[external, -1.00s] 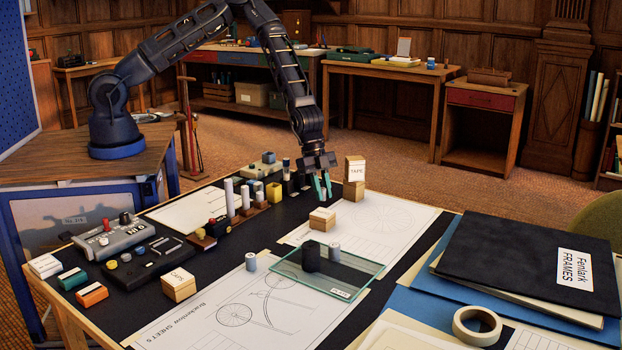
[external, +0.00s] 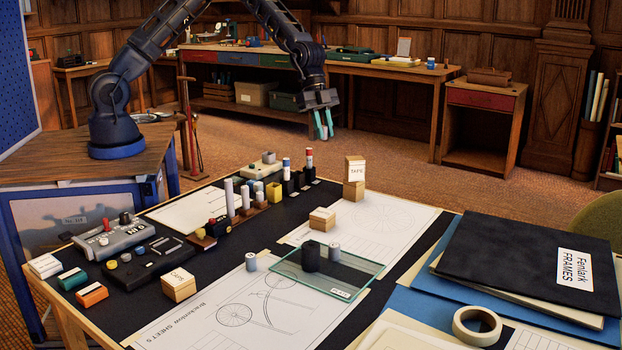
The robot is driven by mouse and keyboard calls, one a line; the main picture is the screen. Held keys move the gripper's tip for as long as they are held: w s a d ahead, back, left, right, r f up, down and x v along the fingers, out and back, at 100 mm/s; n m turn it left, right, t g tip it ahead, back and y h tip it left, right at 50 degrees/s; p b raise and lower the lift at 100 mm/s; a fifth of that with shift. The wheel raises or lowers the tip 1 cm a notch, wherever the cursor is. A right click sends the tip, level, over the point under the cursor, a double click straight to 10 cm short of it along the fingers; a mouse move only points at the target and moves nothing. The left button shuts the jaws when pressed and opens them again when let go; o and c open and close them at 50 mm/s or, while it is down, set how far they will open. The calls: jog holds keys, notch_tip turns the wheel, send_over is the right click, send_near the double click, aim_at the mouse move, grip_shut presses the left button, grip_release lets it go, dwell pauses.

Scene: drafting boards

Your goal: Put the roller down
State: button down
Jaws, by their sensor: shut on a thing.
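My gripper (external: 324,124), with teal fingers, hangs in the air above and beyond the far edge of the drafting board. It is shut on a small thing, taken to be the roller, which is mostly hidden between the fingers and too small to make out. Below and left of it, a red-topped cylinder (external: 310,160) and a blue-topped cylinder (external: 286,168) stand upright at a row of dark holders. Another pale cylinder (external: 251,263) stands on the drawing sheet.
Stacked blocks, the upper marked TAPE (external: 355,170), stand near the far edge, right of the holders. A lower box (external: 322,219) stands on the right sheet. Control boxes (external: 114,238) fill the left side. Bare paper shows right of the TAPE blocks (external: 400,215).

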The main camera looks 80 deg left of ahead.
jog(key=w+d+m, duration=0.1)
jog(key=d, duration=1.7)
jog(key=m, duration=0.1)
send_over(342, 279)
jog(key=a, duration=0.2)
jog(key=shift+g, duration=0.4)
notch_tip(342, 279, down, 19)
jog(key=shift+s+d, duration=0.1)
jog(key=shift+s, duration=0.05)
jog(key=shift+f, duration=0.1)
jog(key=c, duration=1.3)
grip_release()
